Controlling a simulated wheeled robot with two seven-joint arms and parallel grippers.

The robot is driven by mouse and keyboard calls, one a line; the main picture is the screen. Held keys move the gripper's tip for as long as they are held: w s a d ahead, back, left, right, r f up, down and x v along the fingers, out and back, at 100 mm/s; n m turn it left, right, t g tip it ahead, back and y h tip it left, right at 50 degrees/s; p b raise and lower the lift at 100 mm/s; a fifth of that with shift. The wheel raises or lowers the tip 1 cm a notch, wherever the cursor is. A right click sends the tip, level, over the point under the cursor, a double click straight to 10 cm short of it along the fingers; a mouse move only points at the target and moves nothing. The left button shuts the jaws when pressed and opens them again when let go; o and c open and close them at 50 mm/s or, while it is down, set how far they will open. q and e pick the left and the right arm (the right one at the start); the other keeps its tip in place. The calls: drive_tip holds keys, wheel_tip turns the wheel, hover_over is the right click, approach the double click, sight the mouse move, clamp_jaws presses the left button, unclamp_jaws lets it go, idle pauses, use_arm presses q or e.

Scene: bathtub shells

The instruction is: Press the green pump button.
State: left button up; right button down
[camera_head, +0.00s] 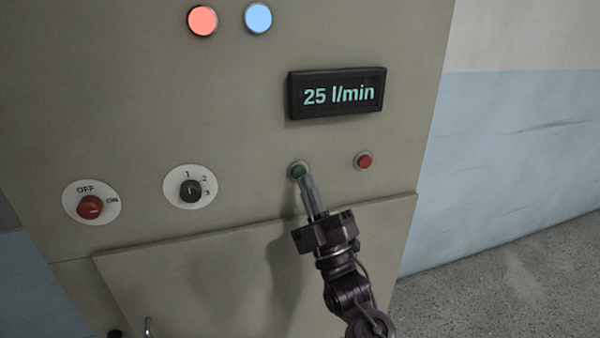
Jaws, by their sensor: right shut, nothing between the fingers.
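The green pump button (297,170) is a small round button in a pale ring on the grey control panel, below the display. My right gripper (304,181) comes up from the bottom, shut, with its fingertips at the lower edge of the green button in the picture. The fingers hide a little of the button's lower side. I cannot tell whether the tips touch it or whether the button is pushed in. My left gripper is not in view.
A red button (364,160) sits right of the green one. A display (337,93) above reads "25 l/min". On the left are a red OFF/ON knob (90,207) and a black selector (191,190). A red lamp (202,20) and a blue lamp (258,18) glow above. A panel ledge (180,243) juts below.

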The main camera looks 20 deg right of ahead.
drive_tip(key=s, duration=0.5)
drive_tip(key=shift+d+p, duration=0.1)
drive_tip(key=shift+p, duration=0.25)
idle(0.6)
